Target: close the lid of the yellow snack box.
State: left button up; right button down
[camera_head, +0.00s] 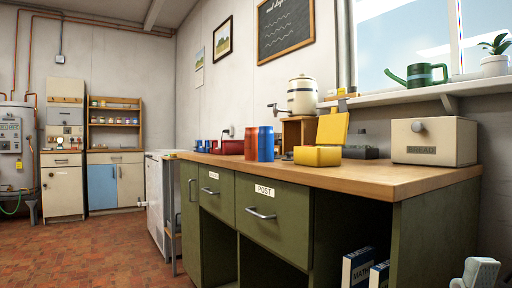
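The yellow snack box (318,156) sits on the wooden worktop near its front edge. Its lid (333,128) stands up at the back, tilted slightly, so the box is open. The inside of the box is hidden from this low angle.
A cream bread bin (435,141) stands right of the box on the wooden worktop (400,178). Red and blue canisters (265,143) stand close on its left. A dark grey object (360,149) is behind it. The worktop between box and bread bin is clear in front.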

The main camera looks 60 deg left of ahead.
aim_at(332, 128)
jog(key=u, duration=1.8)
jog(key=i+l+u, duration=0.1)
jog(key=l, duration=0.3)
jog(key=i+l, duration=0.3)
jog(key=i+l+u, duration=0.15)
jog(key=l, duration=0.35)
jog(key=i+j, duration=0.05)
